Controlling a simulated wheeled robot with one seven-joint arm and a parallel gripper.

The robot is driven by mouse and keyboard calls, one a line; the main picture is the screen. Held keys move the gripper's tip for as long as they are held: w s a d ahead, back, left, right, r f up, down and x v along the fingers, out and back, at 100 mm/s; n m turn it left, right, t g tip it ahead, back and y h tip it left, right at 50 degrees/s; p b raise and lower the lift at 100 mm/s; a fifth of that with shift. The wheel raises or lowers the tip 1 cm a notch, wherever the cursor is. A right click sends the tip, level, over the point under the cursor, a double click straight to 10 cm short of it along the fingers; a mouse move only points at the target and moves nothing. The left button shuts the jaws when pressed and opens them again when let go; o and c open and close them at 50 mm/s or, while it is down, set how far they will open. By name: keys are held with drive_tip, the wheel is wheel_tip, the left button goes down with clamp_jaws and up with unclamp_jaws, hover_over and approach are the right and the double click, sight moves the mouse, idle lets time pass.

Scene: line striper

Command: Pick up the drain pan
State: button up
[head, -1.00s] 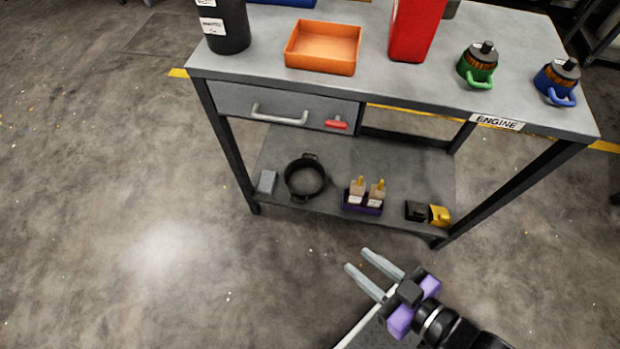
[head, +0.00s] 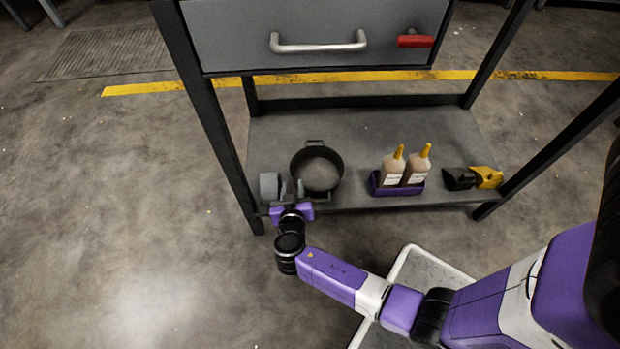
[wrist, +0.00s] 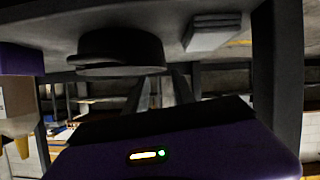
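The drain pan (head: 336,180) is a round black pan with small handle lugs, resting on the lower shelf of the workbench. It also shows upside down in the wrist view (wrist: 118,52), at the upper middle. My gripper (head: 292,188) is at the shelf's front edge, at the pan's front left. Its two grey fingers point toward the shelf with a gap between them, and I see nothing held. I cannot tell whether a finger touches the pan's rim.
A grey block (head: 269,186) stands close left of my gripper. Right of the pan are a purple tray (head: 398,190) with two yellow-capped bottles and a black-and-yellow item (head: 487,177). A drawer (head: 315,35) hangs above; a table leg (head: 205,110) stands left.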

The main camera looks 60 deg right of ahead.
sight(291, 168)
drive_tip(key=shift+w+d+f+h, duration=0.15)
drive_tip(key=shift+w+d+h, duration=0.15)
drive_tip(key=shift+w+d, duration=0.35)
drive_tip(key=b+x, duration=0.1)
drive_tip(key=x, duration=0.2)
drive_tip(key=b+x, duration=0.2)
drive_tip(key=x, duration=0.2)
drive_tip(key=shift+w+a, duration=0.1)
drive_tip(key=shift+w, duration=0.35)
clamp_jaws()
idle(0.6)
